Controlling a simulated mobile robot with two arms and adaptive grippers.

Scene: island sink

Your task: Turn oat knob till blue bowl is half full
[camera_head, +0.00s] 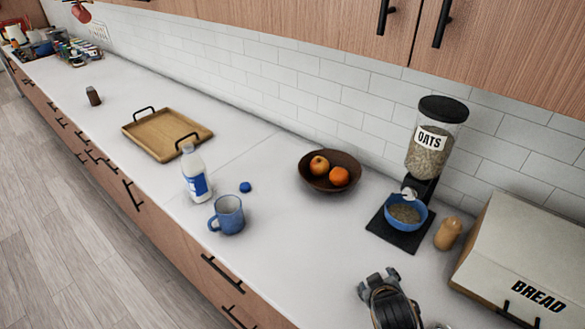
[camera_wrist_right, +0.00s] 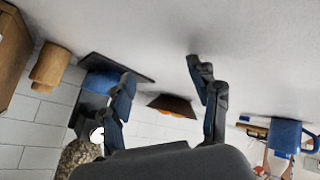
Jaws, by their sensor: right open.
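The oat dispenser (camera_head: 430,145) has a clear hopper labelled OATS, a black lid and a black base, and stands against the tiled wall. Its white knob (camera_head: 408,193) is at the front, above the blue bowl (camera_head: 407,222). The bowl sits on the dispenser's base and holds oats, with their surface below the rim. My right gripper (camera_head: 378,281) is open and empty over the counter, in front of the dispenser and apart from it. In the right wrist view, the inverted dispenser (camera_wrist_right: 80,157), white knob (camera_wrist_right: 97,134) and partly hidden bowl (camera_wrist_right: 98,82) are left. My left gripper is not in view.
A tan shaker (camera_head: 448,233) and a bread box (camera_head: 530,255) stand right of the dispenser. A brown fruit bowl (camera_head: 312,185) is to its left. A blue mug (camera_head: 229,215), milk bottle (camera_head: 195,174) and wooden tray (camera_head: 165,138) are farther left. The front counter is mostly clear.

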